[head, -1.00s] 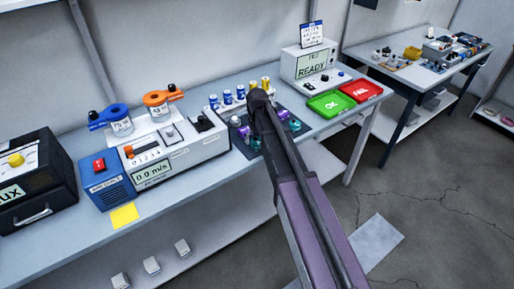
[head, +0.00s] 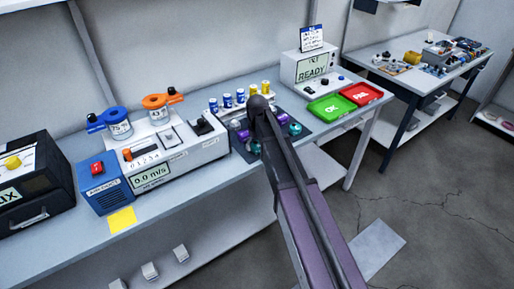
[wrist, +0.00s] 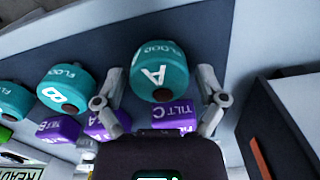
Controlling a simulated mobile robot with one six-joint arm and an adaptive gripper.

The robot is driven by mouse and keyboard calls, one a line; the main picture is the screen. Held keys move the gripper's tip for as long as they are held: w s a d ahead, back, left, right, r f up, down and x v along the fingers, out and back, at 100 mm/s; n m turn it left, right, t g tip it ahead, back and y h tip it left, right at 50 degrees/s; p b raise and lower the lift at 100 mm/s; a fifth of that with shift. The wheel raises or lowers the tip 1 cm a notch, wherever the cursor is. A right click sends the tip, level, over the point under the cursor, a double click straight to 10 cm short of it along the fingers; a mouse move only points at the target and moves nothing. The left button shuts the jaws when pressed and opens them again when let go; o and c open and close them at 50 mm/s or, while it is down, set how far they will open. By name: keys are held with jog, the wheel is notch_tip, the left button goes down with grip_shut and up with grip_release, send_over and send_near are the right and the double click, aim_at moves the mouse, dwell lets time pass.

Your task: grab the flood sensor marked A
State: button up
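My gripper (wrist: 160,74) is open, with one finger on each side of this sensor. Gaps show between the fingers and the sensor, and it does not appear gripped. A flood sensor marked B (wrist: 70,84) is to its left, with another teal one (wrist: 12,100) at the edge. In the head view my arm hides the gripper. Teal sensors (head: 295,128) show there, but I cannot read their letters.
Purple tilt sensors (wrist: 172,113) sit close by the fingers, one marked C. The sensors are on a dark mat (head: 318,127). An airflow instrument (head: 170,155) stands left of the mat. Green (head: 331,107) and red (head: 361,93) trays lie to the right.

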aim_at(257, 144)
jog(key=c, duration=0.7)
jog(key=shift+r, duration=0.2)
notch_tip(257, 144, up, 4)
jog(key=p, duration=0.3)
jog(key=shift+f+p, duration=0.25)
jog(key=shift+p, duration=0.15)
jog(key=s, duration=0.5)
jog(key=s+d, duration=0.1)
jog(key=s, duration=0.4)
jog(key=s+d+r+p, duration=0.1)
jog(key=s, duration=0.4)
jog(key=shift+s+d+r, duration=0.1)
jog(key=shift+s+d, duration=0.05)
jog(key=shift+s, duration=0.25)
